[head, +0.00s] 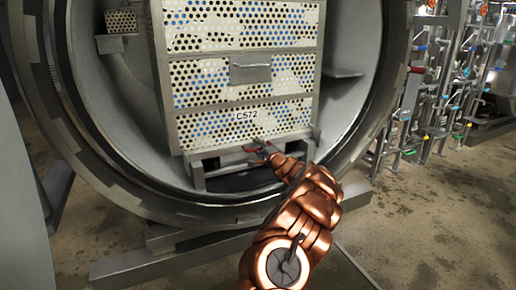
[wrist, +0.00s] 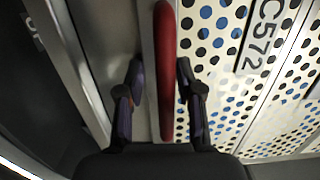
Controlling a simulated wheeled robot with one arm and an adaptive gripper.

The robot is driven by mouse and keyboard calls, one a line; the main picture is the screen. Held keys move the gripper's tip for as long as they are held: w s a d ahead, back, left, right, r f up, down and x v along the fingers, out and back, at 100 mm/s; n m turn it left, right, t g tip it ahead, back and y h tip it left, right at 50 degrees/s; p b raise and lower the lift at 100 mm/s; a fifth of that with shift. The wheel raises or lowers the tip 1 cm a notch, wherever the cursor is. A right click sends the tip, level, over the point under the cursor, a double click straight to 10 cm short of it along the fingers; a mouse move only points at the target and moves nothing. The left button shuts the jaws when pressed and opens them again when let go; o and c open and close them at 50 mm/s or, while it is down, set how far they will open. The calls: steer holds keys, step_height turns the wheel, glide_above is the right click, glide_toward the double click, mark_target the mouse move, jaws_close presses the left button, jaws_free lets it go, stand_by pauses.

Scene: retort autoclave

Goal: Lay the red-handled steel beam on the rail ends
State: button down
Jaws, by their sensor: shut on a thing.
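My gripper (head: 263,152) reaches into the round autoclave mouth, low in front of the perforated basket. It is shut on the red handle of the steel beam (head: 225,157). In the wrist view the red handle (wrist: 165,70) runs lengthwise between the two dark fingers of my gripper (wrist: 161,72). The beam is low across the front of the basket, above the dark opening under it. The rail ends are not clearly distinguishable, and I cannot tell whether the beam touches them. My arm hides part of the beam's right side.
The perforated basket (head: 245,95), marked C572, fills the middle of the chamber. The heavy round rim (head: 160,208) surrounds my arm's path. A metal side shelf (head: 343,73) is at the right inside. Pipework with valves (head: 425,90) stands outside right. Floor at front right is clear.

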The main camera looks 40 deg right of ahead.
steer(key=shift+r, duration=0.1)
steer(key=c, duration=1.1)
jaws_free()
steer(key=o, duration=0.4)
steer(key=shift+s, duration=0.1)
steer(key=shift+v, duration=5.95)
